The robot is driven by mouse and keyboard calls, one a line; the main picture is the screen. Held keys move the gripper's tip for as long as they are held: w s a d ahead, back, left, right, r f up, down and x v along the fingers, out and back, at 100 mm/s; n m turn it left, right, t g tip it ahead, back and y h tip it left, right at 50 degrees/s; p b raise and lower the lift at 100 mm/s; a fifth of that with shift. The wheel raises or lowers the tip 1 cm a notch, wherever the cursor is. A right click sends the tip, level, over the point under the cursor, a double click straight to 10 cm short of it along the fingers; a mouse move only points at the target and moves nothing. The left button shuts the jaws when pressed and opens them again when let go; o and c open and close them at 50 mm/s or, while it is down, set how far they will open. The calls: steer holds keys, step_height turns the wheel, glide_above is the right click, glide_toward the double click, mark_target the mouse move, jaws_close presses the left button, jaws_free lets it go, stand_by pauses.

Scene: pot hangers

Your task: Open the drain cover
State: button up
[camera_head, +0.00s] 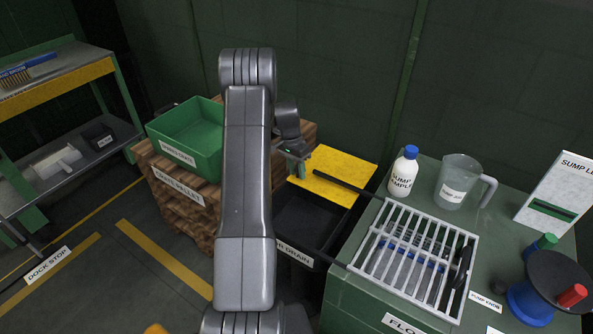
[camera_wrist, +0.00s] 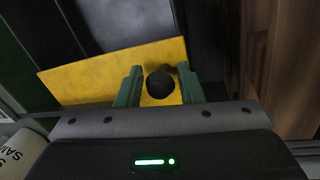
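A yellow panel (camera_head: 345,166) lies at the back of a dark open-topped bin (camera_head: 300,222) whose label reads "DRAIN" in part; the bin's front part is uncovered. My gripper (camera_head: 298,152) is at the panel's left edge, partly hidden by my arm. In the wrist view, the yellow panel (camera_wrist: 85,78) carries a round black knob (camera_wrist: 160,85). The green fingers of my gripper (camera_wrist: 160,88) stand on either side of the knob, with a small gap showing, so it looks open. Whether the fingers reach down to the panel is unclear.
A white grate (camera_head: 408,255) sits on a green cabinet at right, with a white bottle (camera_head: 403,172), a clear jug (camera_head: 456,182) and a blue-based reel (camera_head: 530,303). A green crate (camera_head: 187,135) stands on wooden pallets (camera_head: 187,205) at left. A shelf (camera_head: 60,85) stands far left.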

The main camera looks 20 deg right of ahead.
step_height(320, 180, up, 14)
steer(key=w+a+p, duration=0.1)
steer(key=w, duration=0.1)
steer(key=shift+w+a+f, duration=0.15)
steer(key=shift+f, duration=0.05)
stand_by(0.3)
steer(key=f, duration=0.4)
steer(key=s+f, duration=0.1)
steer(key=f, duration=0.4)
steer(key=s+d+f+b, duration=0.1)
steer(key=f, duration=0.3)
steer(key=shift+s+d+f, duration=0.1)
steer(key=shift+s+f, duration=0.1)
steer(key=shift+f, duration=0.1)
steer(key=shift+s+a, duration=0.2)
steer(key=shift+a, duration=0.05)
